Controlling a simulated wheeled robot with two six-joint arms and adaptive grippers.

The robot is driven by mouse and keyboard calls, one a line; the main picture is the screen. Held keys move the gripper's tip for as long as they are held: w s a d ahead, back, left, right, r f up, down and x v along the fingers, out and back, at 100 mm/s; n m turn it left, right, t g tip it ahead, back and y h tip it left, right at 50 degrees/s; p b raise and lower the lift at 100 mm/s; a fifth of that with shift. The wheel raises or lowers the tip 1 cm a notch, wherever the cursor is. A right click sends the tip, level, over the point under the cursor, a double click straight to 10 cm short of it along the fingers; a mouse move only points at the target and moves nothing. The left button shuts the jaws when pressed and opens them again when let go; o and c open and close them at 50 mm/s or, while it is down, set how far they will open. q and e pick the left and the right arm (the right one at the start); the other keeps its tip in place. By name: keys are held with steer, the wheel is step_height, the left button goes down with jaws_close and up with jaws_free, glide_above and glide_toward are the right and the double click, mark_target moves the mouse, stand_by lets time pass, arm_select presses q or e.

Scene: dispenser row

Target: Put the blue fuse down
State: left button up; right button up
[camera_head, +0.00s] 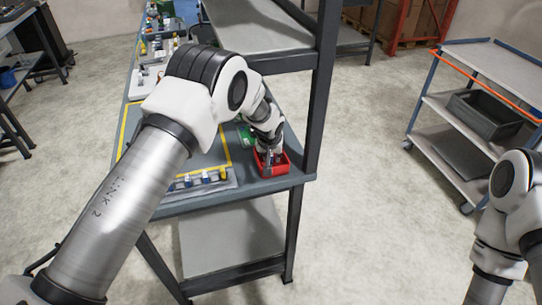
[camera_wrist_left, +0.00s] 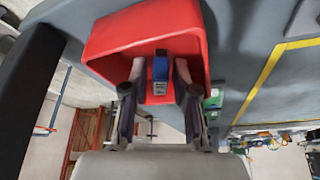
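The blue fuse (camera_wrist_left: 160,69) is between the fingers of my left gripper (camera_wrist_left: 160,80) in the left wrist view, at the red bin (camera_wrist_left: 112,40). A gap shows between the fuse and each finger, so the gripper looks open around it. Whether the fuse touches the bin floor is hard to tell. In the head view my left gripper (camera_head: 268,157) reaches down into the red bin (camera_head: 271,172) at the table's front right corner; the fuse is not clear there. My right arm shows at the right edge, its gripper out of frame.
A grey rack (camera_head: 190,187) with several small coloured parts lies left of the bin. A green item (camera_head: 245,136) is behind the bin. A dark shelf post (camera_head: 321,90) rises close on the right. A cart (camera_head: 470,75) stands farther right.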

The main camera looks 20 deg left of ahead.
arm_select(q)
steer(key=shift+r, duration=0.5)
steer(key=b+v, duration=0.2)
steer(key=v, duration=0.9)
steer(key=shift+r, duration=0.15)
